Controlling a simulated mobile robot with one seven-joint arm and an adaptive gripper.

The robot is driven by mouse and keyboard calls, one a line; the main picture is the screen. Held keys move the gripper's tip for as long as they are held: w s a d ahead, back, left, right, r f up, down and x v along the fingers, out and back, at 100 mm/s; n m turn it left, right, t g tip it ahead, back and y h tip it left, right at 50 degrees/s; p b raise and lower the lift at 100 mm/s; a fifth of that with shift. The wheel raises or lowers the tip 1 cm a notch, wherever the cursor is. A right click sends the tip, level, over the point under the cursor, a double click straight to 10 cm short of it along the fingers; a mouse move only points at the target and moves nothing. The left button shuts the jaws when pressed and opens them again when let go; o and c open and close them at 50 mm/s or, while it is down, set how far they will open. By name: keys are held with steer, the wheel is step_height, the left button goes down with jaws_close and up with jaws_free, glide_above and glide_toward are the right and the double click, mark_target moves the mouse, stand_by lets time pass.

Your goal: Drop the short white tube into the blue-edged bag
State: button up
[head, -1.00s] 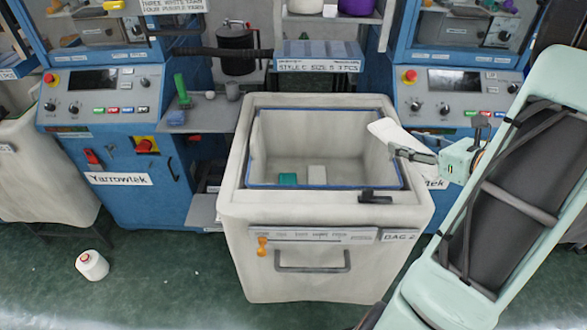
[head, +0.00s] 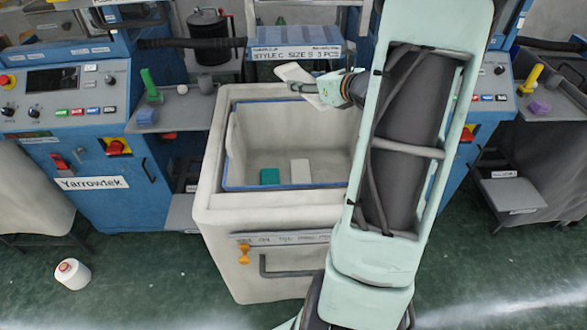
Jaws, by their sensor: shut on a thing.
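The short white tube (head: 297,74) is in my gripper (head: 303,87), which is shut on it, in the head view. The tube is tilted and appears over the back right part of the blue-edged bag. The bag (head: 215,215) is a large off-white bin with a blue line around its open mouth. Inside it, on its floor, lie a teal piece (head: 270,177) and a white piece (head: 300,171). My arm covers the bag's right side. The exact height of the tube above the rim is hard to tell.
Blue knitting machines (head: 88,115) stand on the left and right behind the bag. A grey side shelf (head: 190,110) holds a green upright piece (head: 150,86) and a small blue block (head: 146,117). A white yarn cone (head: 73,274) lies on the floor at left.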

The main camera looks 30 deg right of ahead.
step_height(320, 180, down, 5)
steer(key=b, duration=0.3)
steer(key=shift+f, duration=0.15)
steer(key=o, duration=0.9)
steer(key=shift+o, duration=0.2)
steer(key=shift+s, duration=0.1)
steer(key=v, duration=1.2)
